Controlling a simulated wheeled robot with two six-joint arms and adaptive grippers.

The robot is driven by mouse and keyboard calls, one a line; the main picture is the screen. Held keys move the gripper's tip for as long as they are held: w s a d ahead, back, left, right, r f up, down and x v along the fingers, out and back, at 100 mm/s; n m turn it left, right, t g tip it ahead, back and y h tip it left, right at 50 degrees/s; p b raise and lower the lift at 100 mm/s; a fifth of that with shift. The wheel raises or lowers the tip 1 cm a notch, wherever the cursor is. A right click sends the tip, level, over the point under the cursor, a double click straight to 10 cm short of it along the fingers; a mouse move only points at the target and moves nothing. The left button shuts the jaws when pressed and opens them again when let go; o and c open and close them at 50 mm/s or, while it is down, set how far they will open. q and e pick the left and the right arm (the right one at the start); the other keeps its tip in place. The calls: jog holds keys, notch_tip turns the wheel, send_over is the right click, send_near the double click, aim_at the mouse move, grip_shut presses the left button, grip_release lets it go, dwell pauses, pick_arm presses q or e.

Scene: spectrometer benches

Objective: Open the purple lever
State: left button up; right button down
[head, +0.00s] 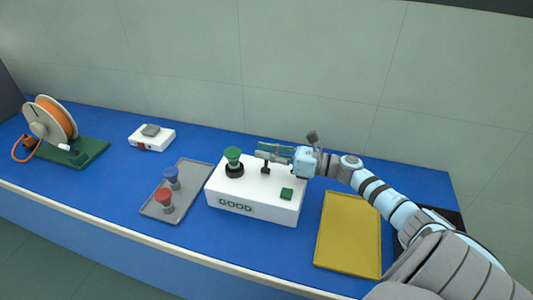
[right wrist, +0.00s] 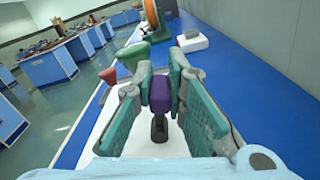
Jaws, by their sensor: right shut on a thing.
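The purple lever (right wrist: 160,95) stands upright on a dark stem on top of the white box (head: 275,213), which has a "GOOD" label on its front. My right gripper (head: 265,153) reaches in from the right, low over the box top. In the right wrist view its teal-padded fingers stand on either side of the lever, shut on it. In the head view the fingers hide the lever's purple part; only the dark stem shows below them. My left gripper is in neither view.
The box top also carries a green funnel-shaped piece (head: 233,155) in a black ring and a green button (head: 287,194). A grey tray (head: 190,185) with blue and red pieces lies left, a yellow tray (head: 348,235) right. A small white device (head: 152,138) and an orange spool (head: 52,118) stand farther left.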

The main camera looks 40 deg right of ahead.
jog(key=shift+w+d+f+m+b, duration=0.15)
jog(key=shift+d+f+m+b, duration=0.1)
jog(key=shift+m+b, duration=0.3)
jog(key=shift+w+d+f+m+b, duration=0.15)
jog(key=shift+f+m+b, duration=0.05)
jog(key=shift+m+b, duration=0.35)
jog(key=shift+d+m, duration=0.15)
jog(key=shift+m, duration=0.25)
jog(key=shift+r, duration=0.15)
jog(key=c, duration=1.6)
grip_release()
jog(key=shift+s+d, duration=0.1)
jog(key=shift+s, duration=0.05)
jog(key=v, duration=1.1)
jog(key=shift+s, duration=0.2)
jog(key=shift+d, duration=0.2)
